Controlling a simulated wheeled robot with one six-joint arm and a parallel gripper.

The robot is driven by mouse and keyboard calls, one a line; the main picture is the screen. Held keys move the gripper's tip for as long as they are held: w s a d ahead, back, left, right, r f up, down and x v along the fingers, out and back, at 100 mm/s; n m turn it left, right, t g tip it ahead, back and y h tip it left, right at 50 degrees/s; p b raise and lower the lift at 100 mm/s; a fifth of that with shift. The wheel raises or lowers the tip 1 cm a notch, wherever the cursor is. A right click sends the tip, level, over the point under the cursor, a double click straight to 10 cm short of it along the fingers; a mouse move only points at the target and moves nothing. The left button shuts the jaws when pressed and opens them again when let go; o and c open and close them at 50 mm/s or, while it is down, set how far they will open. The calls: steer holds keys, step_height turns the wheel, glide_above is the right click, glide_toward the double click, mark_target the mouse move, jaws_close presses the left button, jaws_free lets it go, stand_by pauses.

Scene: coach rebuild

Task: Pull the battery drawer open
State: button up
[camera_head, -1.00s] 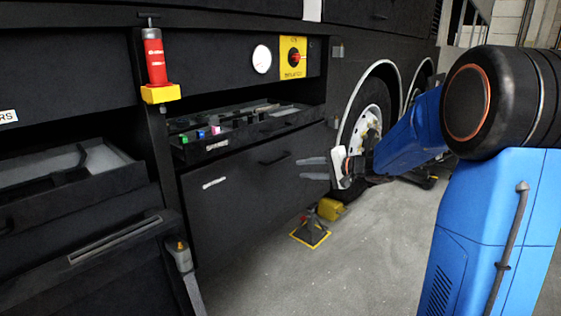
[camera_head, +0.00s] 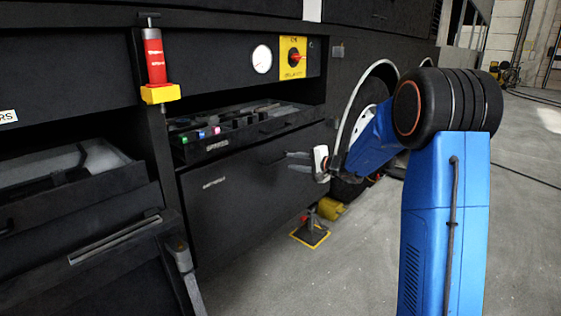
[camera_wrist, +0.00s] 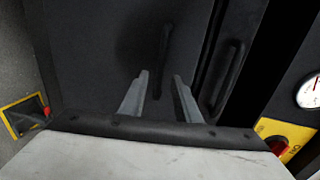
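The battery drawer (camera_head: 235,205) is the large dark front below the open tool drawer, with a small pale label at its upper left. It looks closed. Its dark bar handle (camera_wrist: 164,48) shows in the wrist view, beyond the fingertips and roughly in line with the gap between them. In the head view my gripper (camera_head: 289,160) is in front of the drawer's upper right part and largely hides the handle there. My gripper also shows in the wrist view (camera_wrist: 160,78), its two grey fingers apart with nothing between them. I cannot tell whether they touch anything.
The open tool drawer (camera_head: 255,130) sits directly above, and its handle (camera_wrist: 230,76) is beside the battery drawer's handle. A yellow-edged black stand (camera_head: 311,235) and a yellow block (camera_head: 331,209) are on the floor. A red cylinder (camera_head: 155,60) stands left.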

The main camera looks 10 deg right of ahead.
mark_target(280, 159)
steer(key=x, duration=0.7)
steer(key=shift+w+a, duration=0.2)
steer(key=shift+w, duration=0.15)
steer(key=shift+c, duration=0.5)
jaws_close()
